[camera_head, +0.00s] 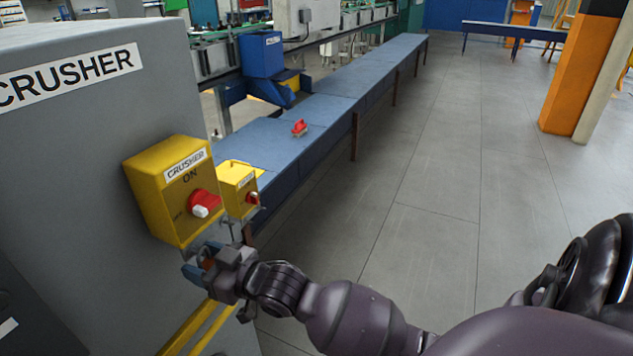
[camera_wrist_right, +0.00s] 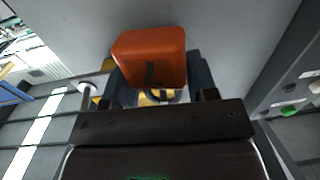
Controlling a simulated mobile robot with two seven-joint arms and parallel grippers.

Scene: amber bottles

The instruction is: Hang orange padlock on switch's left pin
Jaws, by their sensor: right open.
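The yellow crusher switch box (camera_head: 178,180) is fixed to the grey crusher. It has a red knob (camera_head: 203,202) with a white tip. My right gripper (camera_head: 202,259) is just below this box, jaws open. I cannot tell whether the shackle is around a pin; the pins are not clear. My left gripper is out of view.
A second, smaller yellow box (camera_head: 238,188) with a red knob stands just right of the switch. A long blue bench (camera_head: 345,92) runs back, with a red object (camera_head: 299,128) on it. The grey floor (camera_head: 430,190) to the right is clear.

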